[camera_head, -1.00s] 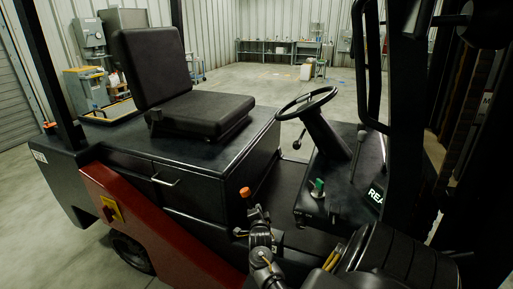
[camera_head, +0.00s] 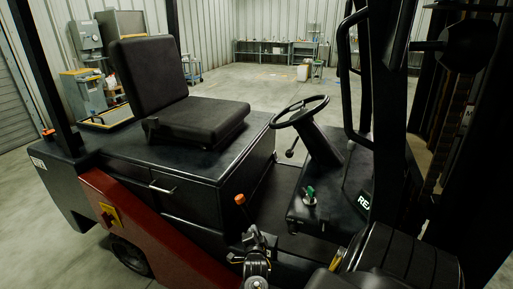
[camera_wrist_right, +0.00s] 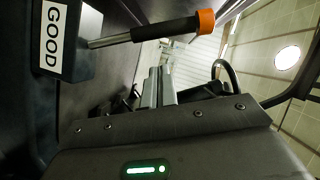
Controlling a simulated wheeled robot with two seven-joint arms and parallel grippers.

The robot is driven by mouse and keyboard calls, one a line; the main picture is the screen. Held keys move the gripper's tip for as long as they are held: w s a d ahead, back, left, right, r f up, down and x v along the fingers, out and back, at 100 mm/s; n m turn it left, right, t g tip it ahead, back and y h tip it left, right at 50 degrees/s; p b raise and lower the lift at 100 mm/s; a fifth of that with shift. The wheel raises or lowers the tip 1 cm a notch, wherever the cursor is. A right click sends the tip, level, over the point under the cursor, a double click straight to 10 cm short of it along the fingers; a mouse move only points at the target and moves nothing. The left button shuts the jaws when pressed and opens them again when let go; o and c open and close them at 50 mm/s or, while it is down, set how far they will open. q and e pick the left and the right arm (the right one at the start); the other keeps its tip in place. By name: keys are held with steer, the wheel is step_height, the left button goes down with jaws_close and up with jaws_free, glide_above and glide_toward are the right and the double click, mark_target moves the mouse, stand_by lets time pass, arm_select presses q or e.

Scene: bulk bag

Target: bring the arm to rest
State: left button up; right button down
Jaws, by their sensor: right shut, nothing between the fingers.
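My right gripper (camera_head: 252,236) is at the lower middle of the head view, in front of the forklift's open side. In the wrist view its two grey fingers (camera_wrist_right: 158,86) are together with nothing between them. A lever with an orange knob (camera_head: 240,199) stands just beyond the gripper in the head view. In the wrist view the lever's orange end (camera_wrist_right: 206,21) is above the fingers, and the fingers look apart from it. My left gripper is not in view.
The forklift has a black seat (camera_head: 193,120), a steering wheel (camera_head: 300,111) and a green switch (camera_head: 310,191). A dark upright post and grab bar (camera_head: 348,75) stand at the right. Open floor lies behind.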

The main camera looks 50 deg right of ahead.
steer(key=shift+a, duration=0.15)
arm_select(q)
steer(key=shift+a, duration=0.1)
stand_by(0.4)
